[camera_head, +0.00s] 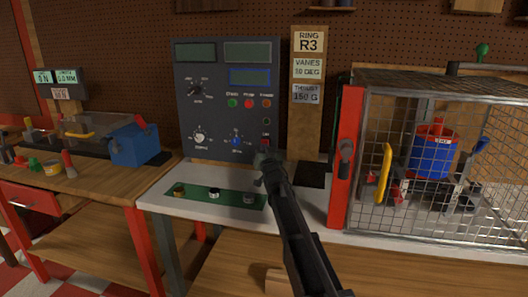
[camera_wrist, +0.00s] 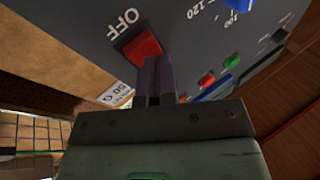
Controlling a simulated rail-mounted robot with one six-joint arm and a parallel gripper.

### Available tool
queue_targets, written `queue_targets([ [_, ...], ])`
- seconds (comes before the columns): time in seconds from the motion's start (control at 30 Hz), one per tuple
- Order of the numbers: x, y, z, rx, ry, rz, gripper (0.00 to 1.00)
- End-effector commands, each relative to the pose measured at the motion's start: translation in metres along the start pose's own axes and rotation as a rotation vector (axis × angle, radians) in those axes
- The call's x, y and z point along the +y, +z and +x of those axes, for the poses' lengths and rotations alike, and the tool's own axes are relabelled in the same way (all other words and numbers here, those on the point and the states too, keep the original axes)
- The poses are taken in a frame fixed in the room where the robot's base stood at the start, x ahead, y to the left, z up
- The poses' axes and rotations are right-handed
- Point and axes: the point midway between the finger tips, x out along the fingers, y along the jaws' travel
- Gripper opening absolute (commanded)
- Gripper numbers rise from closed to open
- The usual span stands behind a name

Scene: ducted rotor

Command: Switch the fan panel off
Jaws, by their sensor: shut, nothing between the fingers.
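The fan panel (camera_head: 218,125) is a dark upright box with small screens, knobs and buttons, on the white bench top. Its red switch (camera_wrist: 143,47), marked OFF, shows close up in the wrist view. In the head view a small red spot (camera_head: 266,142) sits at the panel's lower right, just above my gripper (camera_head: 263,160). My gripper (camera_wrist: 153,68) is shut and empty in the wrist view, its fingertips at the lower right edge of the OFF switch. I cannot tell whether they touch it. The fingers hide part of the panel face behind them.
A wooden post (camera_head: 305,130) with ring and vane labels stands right of the panel. A wire cage (camera_head: 400,105) with a red frame holds a blue and red rotor (camera_head: 432,155). A green strip (camera_head: 215,198) with several small parts lies in front of the panel.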

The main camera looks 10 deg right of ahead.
Motion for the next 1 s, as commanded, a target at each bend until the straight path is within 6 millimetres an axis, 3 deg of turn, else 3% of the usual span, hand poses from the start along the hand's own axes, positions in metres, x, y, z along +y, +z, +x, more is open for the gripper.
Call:
queue_targets([
  [1.0, 0.0050, 0.0036, 0.0094, 0.000, 0.001, -0.001, 0.00],
])
